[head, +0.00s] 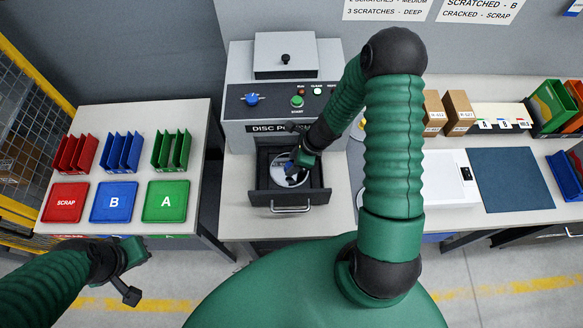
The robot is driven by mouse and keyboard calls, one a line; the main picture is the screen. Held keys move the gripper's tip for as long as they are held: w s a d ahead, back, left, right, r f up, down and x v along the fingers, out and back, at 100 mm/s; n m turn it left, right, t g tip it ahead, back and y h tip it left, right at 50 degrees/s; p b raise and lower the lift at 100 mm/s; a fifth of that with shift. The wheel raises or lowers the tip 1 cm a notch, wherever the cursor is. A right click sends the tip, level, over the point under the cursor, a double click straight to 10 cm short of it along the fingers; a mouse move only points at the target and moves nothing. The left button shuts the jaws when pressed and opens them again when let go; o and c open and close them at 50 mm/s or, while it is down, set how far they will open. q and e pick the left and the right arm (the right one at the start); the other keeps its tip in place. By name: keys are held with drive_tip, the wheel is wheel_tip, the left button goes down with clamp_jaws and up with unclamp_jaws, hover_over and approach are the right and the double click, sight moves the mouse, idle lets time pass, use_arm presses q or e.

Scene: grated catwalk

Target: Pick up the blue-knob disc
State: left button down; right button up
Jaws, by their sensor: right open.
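A disc (282,165) with a pale, bluish face lies in the open drawer (320,197) of the disc machine (238,108). My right gripper (296,174) reaches down into the drawer over the disc. It is open, and its dark fingers cover part of the disc. I cannot make out a knob on the disc or whether the fingers touch it. A blue knob (252,99) shows on the machine's front panel. My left gripper (132,278) hangs at the lower left, away from the disc, in front of the left table.
The left table holds red (65,203), blue (114,203) and green (166,202) trays with racks behind. The right bench has boxes (459,110), a white device (447,178) and a dark blue mat (510,181). My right arm hides part of that bench.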

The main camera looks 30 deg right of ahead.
drive_tip(key=shift+a, duration=0.25)
drive_tip(key=shift+w+a+r, duration=0.1)
drive_tip(key=shift+a, duration=0.1)
drive_tip(key=shift+c, duration=1)
drive_tip(key=shift+a+r, duration=0.1)
drive_tip(key=shift+a, duration=0.1)
drive_tip(key=c, duration=0.5)
drive_tip(key=shift+d, duration=0.15)
clamp_jaws()
drive_tip(key=shift+d, duration=0.25)
